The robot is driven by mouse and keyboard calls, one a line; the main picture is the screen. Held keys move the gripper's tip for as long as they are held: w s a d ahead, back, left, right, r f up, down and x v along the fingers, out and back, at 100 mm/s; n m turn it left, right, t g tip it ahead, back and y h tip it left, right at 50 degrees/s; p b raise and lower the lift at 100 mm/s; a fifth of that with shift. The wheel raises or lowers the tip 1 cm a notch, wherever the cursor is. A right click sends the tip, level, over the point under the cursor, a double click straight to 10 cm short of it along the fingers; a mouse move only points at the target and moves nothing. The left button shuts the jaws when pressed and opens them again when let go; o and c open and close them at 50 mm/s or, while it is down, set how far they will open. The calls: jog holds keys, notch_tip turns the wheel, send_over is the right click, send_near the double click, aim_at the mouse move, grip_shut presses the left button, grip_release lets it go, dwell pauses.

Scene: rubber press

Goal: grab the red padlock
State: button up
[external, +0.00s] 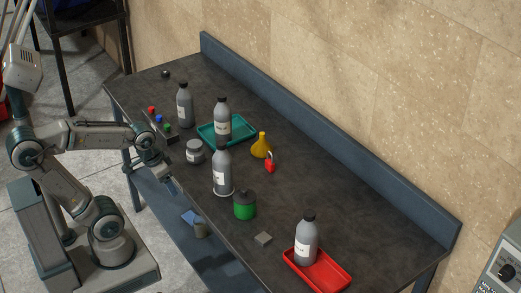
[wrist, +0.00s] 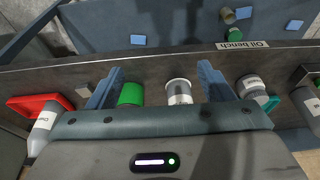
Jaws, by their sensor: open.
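The red padlock (external: 270,164) stands on the dark bench in the external view, right beside the yellow flask-shaped item (external: 261,146). My gripper (external: 172,183) is at the bench's near edge, to the left of the padlock and well apart from it, with a grey bottle (external: 222,172) between them. In the wrist view my gripper (wrist: 160,76) has its two blue fingers wide apart. The padlock cannot be made out in the wrist view.
The bench (external: 340,195) holds several grey bottles, a grey jar (external: 195,151), a green canister (external: 244,205), a teal tray (external: 243,127) and a red tray (external: 330,275) with a bottle. A small grey block (external: 263,238) lies near the front edge. The bench's back right is clear.

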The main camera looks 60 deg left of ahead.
jog(key=shift+c, duration=0.3)
jog(key=c, duration=0.6)
jog(key=shift+o, duration=0.2)
